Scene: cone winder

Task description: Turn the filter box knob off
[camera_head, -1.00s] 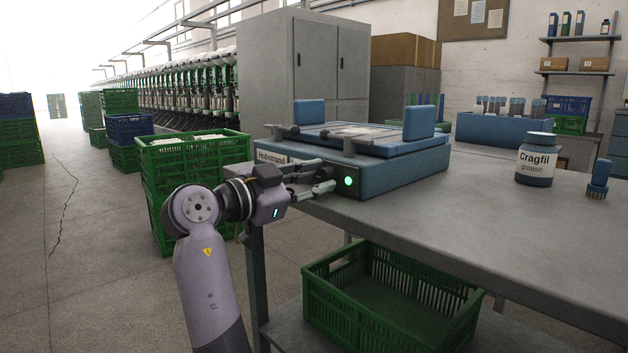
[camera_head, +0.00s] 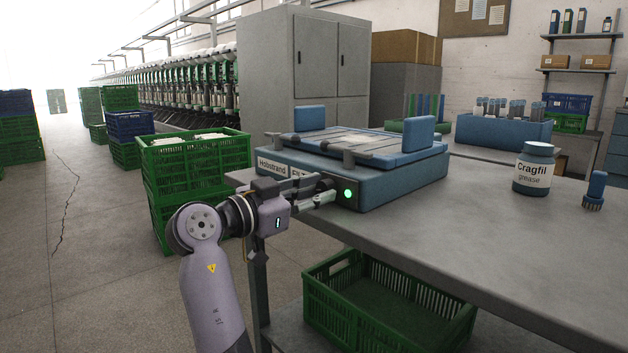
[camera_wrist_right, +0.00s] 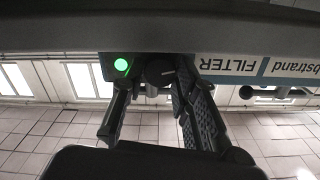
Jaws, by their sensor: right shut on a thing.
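The filter box (camera_head: 400,178) is a blue unit with a dark front panel, on the grey bench. Its front carries a "Hobstrand" label, a FILTER label (camera_wrist_right: 228,64) and a lit green lamp (camera_head: 348,193). The dark round knob (camera_wrist_right: 159,71) sits beside the lamp. My right gripper (camera_head: 326,191) is at the panel, with its fingers on either side of the knob and shut on it. In the head view the fingers largely hide the knob. The knob's exact setting is hard to read. My left gripper is not in view.
A grease jar (camera_head: 534,168) and a blue brush (camera_head: 595,190) stand on the bench (camera_head: 470,225) to the right. A green crate (camera_head: 385,305) sits on the shelf below. Stacked green crates (camera_head: 195,165) stand on the floor at left. The bench front is clear.

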